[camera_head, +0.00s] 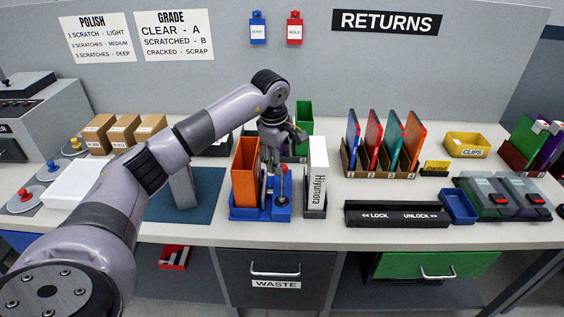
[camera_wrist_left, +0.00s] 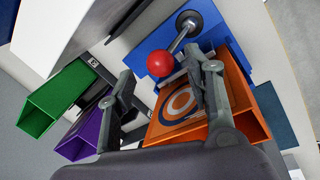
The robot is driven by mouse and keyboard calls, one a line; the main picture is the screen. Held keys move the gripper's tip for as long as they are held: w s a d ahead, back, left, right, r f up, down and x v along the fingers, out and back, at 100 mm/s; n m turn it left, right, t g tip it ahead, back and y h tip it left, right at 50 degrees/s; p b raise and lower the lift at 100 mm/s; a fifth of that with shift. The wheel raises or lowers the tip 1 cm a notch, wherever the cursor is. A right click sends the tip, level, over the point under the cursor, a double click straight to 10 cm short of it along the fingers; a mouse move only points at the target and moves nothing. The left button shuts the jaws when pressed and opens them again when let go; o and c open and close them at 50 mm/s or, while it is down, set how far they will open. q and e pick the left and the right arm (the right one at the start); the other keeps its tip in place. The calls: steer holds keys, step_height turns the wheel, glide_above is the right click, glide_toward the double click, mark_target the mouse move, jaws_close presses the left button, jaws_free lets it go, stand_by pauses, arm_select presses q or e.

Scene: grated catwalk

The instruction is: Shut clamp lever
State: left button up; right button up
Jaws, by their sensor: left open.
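The clamp lever (camera_head: 284,168) has a red ball knob and stands roughly upright on a blue clamp base (camera_head: 245,213). In the left wrist view, the red knob (camera_wrist_left: 160,63) sits on a metal rod leading to a dark round pivot (camera_wrist_left: 188,20). An orange case (camera_head: 245,165) stands in the base; it also shows in the left wrist view (camera_wrist_left: 240,75), with a round emblem. My left gripper (camera_head: 272,165) is open above the clamp. In the left wrist view, the knob appears between its fingertips (camera_wrist_left: 163,76); contact cannot be told. My right gripper is out of view.
A white case labelled "Hiyumora" (camera_head: 318,165) stands close right of the clamp. A green case (camera_head: 304,118) is behind it. A black "LOCK / UNLOCK" sign (camera_head: 397,214) lies along the front edge. A blue mat (camera_head: 205,200) is to the left.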

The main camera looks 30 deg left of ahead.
mark_target(282, 181)
arm_select(q)
steer(key=shift+x, duration=1.5)
jaws_close()
